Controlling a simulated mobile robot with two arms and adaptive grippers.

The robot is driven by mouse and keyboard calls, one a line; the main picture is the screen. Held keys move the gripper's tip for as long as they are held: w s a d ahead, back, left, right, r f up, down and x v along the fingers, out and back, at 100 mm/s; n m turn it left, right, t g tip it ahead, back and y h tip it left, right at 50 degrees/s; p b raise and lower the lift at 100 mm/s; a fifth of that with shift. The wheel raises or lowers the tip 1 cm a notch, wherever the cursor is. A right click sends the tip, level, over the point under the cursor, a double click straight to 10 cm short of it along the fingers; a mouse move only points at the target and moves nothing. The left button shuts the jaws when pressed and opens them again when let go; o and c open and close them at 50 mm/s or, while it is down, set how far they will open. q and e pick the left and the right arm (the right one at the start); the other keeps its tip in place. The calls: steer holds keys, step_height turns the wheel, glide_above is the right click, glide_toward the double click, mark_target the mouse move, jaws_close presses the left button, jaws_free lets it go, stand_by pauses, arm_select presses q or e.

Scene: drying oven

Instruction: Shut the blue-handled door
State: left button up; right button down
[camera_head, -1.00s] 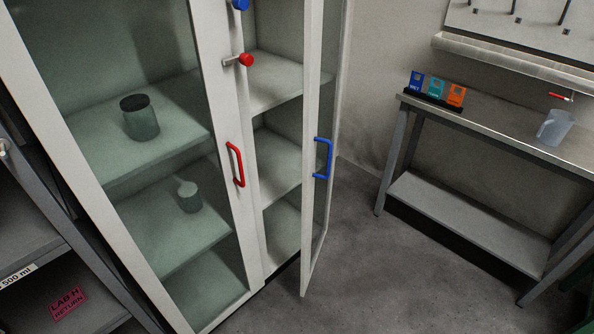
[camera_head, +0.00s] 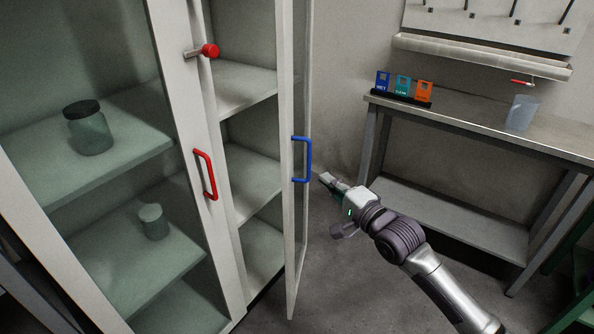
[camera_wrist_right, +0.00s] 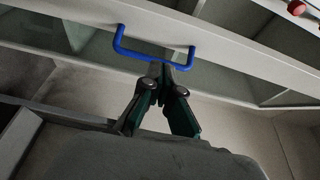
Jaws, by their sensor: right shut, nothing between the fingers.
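The blue-handled door (camera_head: 293,240) of the cabinet stands swung open toward me, seen nearly edge-on in the head view. Its blue handle (camera_head: 302,159) is a vertical bar on the door's outer face. My right gripper (camera_head: 323,177) is just right of the handle in the head view, shut and empty. In the right wrist view the shut fingertips (camera_wrist_right: 164,66) appear at the blue handle (camera_wrist_right: 150,58), overlapping its bar; I cannot tell whether they touch it. My left gripper is not in view.
The red-handled glass door (camera_head: 205,175) beside it is closed, with jars (camera_head: 88,128) behind it. A red knob (camera_head: 210,51) sticks out on its frame. A metal bench (camera_head: 470,125) with a plastic jug (camera_head: 521,112) and coloured boxes (camera_head: 403,86) stands at right. Floor between is clear.

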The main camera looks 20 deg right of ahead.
mark_target(290, 162)
steer(key=w+a, duration=0.1)
steer(key=w, duration=0.1)
steer(key=w+a, duration=0.1)
steer(key=w, duration=0.1)
steer(key=w+a, duration=0.2)
steer(key=shift+w, duration=0.1)
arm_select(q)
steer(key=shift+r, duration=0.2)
arm_select(e)
steer(key=shift+w+a, duration=0.25)
steer(key=shift+a, duration=0.35)
arm_select(q)
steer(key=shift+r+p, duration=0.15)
steer(key=shift+p, duration=0.15)
